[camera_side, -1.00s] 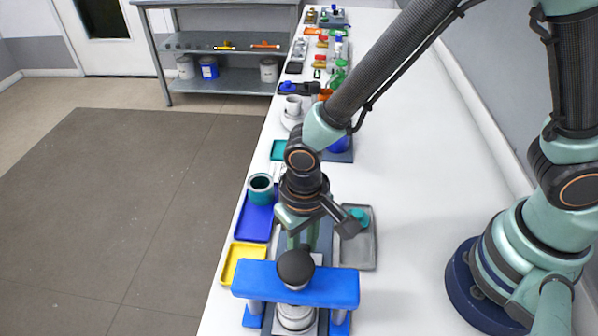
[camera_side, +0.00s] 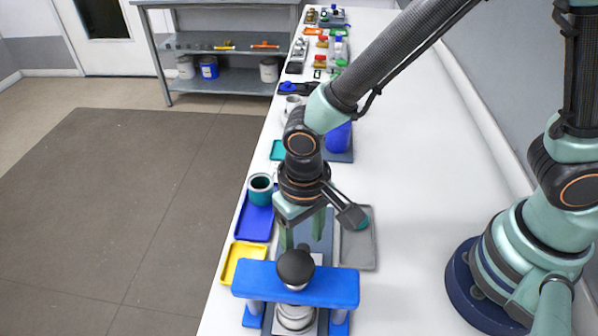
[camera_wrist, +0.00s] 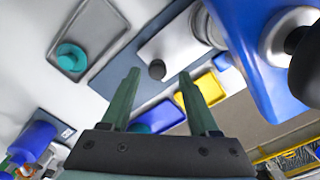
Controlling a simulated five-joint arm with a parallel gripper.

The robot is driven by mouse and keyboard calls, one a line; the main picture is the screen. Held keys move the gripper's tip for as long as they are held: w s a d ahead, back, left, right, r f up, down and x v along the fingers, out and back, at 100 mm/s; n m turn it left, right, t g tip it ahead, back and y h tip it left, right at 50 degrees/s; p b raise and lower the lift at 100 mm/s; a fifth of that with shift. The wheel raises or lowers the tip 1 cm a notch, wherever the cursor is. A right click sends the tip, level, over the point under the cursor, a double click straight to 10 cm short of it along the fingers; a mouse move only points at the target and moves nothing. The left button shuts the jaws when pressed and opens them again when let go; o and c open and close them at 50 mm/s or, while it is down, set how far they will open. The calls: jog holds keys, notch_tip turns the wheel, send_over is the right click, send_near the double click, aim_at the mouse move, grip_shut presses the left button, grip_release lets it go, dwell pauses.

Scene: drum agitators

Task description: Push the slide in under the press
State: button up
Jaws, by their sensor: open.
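The press has a blue beam (camera_side: 335,288) on posts with a black ball knob (camera_side: 295,267) on top; the beam also shows at the right of the wrist view (camera_wrist: 245,45). The pale slide (camera_wrist: 178,48) lies on a dark base and carries a small black knob (camera_wrist: 157,69). A silver round part (camera_side: 295,318) shows below the beam in the side view and is partly covered by it in the wrist view. My gripper (camera_side: 303,232) is open and empty above the slide. Its fingers (camera_wrist: 158,75) appear on either side of the small knob in the wrist view; contact cannot be told.
A grey tray (camera_side: 357,255) with a teal round piece stands right of the base. A blue tray (camera_side: 253,222) with a teal cup (camera_side: 260,190) and a yellow tray (camera_side: 240,257) stand left. A blue object (camera_side: 337,138) and several items line the bench behind.

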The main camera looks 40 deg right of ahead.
notch_tip(320, 180, up, 10)
jog(key=shift+f, duration=0.25)
jog(key=w+d+r+t, duration=0.1)
jog(key=d+r, duration=0.4)
jog(key=d, duration=0.6)
jog(key=w+d+r+t, duration=0.1)
jog(key=d+r+t, duration=0.3)
jog(key=d, duration=0.8)
jog(key=shift+w+r+t, duration=0.3)
jog(key=shift+r, duration=0.15)
